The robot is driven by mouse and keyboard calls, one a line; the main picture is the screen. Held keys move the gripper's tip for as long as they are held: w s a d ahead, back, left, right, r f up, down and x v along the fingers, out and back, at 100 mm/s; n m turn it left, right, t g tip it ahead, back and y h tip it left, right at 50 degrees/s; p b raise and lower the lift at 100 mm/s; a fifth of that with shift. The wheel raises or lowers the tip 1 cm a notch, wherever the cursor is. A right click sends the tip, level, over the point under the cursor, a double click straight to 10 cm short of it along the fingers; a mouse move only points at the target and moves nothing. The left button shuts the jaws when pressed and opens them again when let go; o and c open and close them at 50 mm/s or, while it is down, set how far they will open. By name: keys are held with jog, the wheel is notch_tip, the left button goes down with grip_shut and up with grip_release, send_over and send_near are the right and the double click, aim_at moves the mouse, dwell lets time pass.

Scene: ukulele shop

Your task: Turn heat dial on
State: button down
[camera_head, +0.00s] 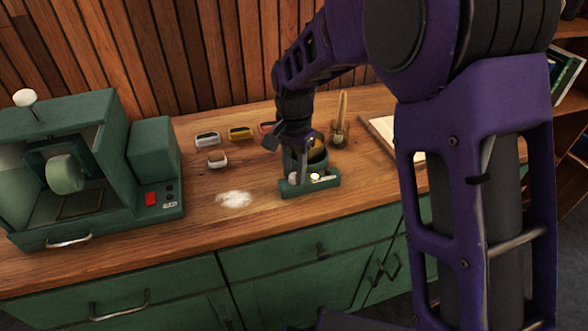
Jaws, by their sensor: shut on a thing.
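A small green heater unit (325,184) stands near the front edge of the wooden counter, with a dark round pot set into its top. Its low front panel carries a pale round heat dial (293,178) at the left and small light marks to the right of it. My gripper (298,171) points down at the left part of the panel and is shut on the heat dial. The fingers and my arm hide part of the dial and the pot, so the dial's angle cannot be read.
A large green machine (120,125) with a red switch stands at the left. White powder (235,199) lies left of the heater. A brush-like tool holder (341,130) and a pale board (382,128) are to the right.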

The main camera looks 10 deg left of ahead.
aim_at(294, 175)
jog(key=c, duration=0.6)
grip_release()
notch_tip(294, 175, up, 17)
jog(key=p, duration=0.1)
jog(key=shift+r+p, duration=0.2)
jog(key=shift+p, duration=0.15)
jog(key=shift+s, duration=0.1)
